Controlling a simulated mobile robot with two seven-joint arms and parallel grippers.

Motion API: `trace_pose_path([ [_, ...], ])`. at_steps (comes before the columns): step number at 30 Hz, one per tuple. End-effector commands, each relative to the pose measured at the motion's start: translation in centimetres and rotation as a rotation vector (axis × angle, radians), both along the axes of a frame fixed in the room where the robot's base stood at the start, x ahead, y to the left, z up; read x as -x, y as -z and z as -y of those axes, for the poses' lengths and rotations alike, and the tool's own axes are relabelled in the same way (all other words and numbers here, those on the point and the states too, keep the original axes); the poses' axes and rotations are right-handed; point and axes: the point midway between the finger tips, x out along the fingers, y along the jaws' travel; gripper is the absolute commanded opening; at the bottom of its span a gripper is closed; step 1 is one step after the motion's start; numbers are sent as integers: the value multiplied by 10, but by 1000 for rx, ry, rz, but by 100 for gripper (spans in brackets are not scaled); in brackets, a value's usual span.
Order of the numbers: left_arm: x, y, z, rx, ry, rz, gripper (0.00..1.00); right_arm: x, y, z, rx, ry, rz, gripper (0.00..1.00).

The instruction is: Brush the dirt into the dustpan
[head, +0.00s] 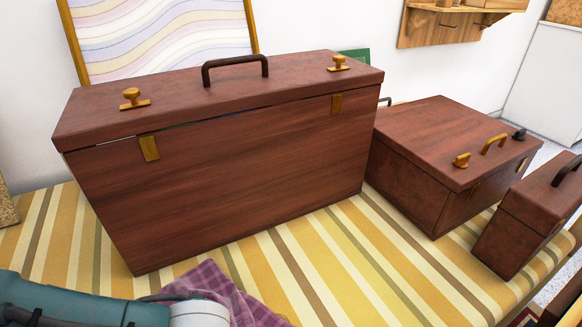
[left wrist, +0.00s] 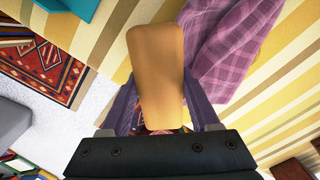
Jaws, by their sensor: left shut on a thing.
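In the left wrist view my left gripper (left wrist: 160,98) is shut on a smooth tan block-like thing (left wrist: 156,60), with a finger on each side of it. No dirt can be made out. In the head view the left gripper's fingers are out of frame, and the right gripper is not in view.
A purple plaid cloth (head: 226,292) lies on the yellow-striped surface (head: 345,265). A large brown case (head: 235,170) stands there, with two smaller cases (head: 440,140) (head: 525,220) at right. A framed print (head: 160,40) stands behind. A red rug (left wrist: 45,65) lies below the edge.

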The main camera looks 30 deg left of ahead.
Motion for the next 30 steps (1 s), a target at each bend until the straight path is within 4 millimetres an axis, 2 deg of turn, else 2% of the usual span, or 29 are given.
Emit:
trace_pose_path([
  [1, 1, -9, -1, -1, -1, 0, 0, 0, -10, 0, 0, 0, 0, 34],
  [10, 4, -32, -4, -1, -7, 0, 0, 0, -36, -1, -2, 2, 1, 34],
  [25, 4, -36, -5, -1, -10, 1, 0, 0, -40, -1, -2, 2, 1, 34],
  [30, -5, -54, -4, -1, -42, 3, 0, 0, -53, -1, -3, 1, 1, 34],
])
